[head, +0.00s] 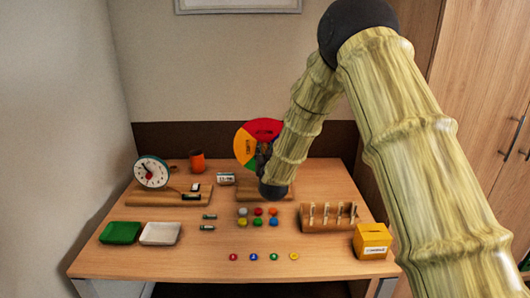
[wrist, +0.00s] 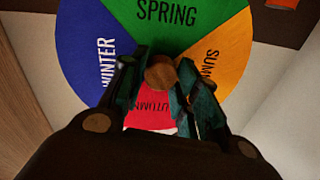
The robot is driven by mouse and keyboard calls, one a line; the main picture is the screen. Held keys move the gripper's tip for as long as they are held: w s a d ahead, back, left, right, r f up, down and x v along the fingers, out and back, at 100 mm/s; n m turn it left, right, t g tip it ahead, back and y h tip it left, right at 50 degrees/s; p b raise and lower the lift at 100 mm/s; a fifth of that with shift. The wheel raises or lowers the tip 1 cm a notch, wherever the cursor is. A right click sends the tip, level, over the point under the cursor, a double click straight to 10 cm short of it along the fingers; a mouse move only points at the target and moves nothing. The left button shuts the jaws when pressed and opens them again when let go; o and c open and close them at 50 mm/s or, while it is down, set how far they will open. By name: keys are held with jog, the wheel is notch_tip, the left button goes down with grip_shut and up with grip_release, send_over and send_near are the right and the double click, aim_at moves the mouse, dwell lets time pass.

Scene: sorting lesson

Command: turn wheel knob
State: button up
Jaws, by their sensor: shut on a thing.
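The season wheel (head: 265,129) stands at the back of the desk, with red at the top, orange at left and some green below. My arm hides its right part. In the wrist view the wheel (wrist: 166,40) shows a green SPRING sector, a blue WINTER one, a yellow-orange SUMMER one and a red AUTUMN one at the bottom. The round wooden knob (wrist: 160,73) is at the wheel's centre, between the fingertips. My gripper (wrist: 159,88) is shut on the knob. In the head view my gripper (head: 263,153) is in front of the wheel, partly hidden by my arm.
A dial clock (head: 151,172) and an orange cup (head: 197,161) stand at left. Green (head: 121,232) and white (head: 161,233) trays lie at front left. Several coloured pieces (head: 258,222) lie mid-desk. A peg rack (head: 328,222) and yellow box (head: 372,240) are at right.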

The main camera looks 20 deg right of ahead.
jog(key=shift+f, duration=0.2)
jog(key=o, duration=1)
jog(key=shift+o, duration=0.2)
jog(key=shift+r, duration=0.1)
jog(key=s+a, duration=0.2)
jog(key=s, duration=0.9)
jog(key=shift+s+a, duration=0.15)
jog(key=shift+s, duration=0.25)
